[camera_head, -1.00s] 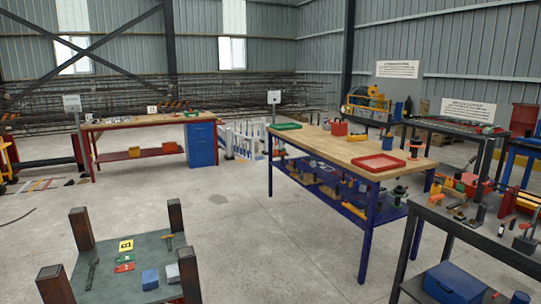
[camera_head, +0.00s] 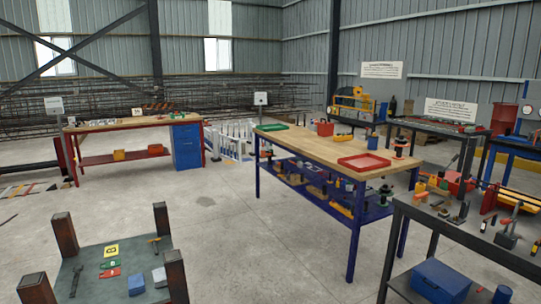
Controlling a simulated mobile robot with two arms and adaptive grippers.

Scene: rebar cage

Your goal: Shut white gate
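The white gate (camera_head: 232,142) is a low picket fence piece in the gap between the red-framed workbench and the blue-framed workbench, in the middle distance. One white section runs back toward the wall, and another seems to angle toward me on the left. The blue-framed bench hides its right end. It is too small and far off to tell its latch or exactly how far it stands open. Neither of my grippers shows in the head view.
The red-framed workbench (camera_head: 124,124) with a blue drawer unit (camera_head: 187,146) stands left of the gate. The blue-framed workbench (camera_head: 290,143) stands right of it. A low post-cornered table (camera_head: 100,252) is at front left, a dark table (camera_head: 470,235) at right. Open concrete floor (camera_head: 225,220) lies between.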

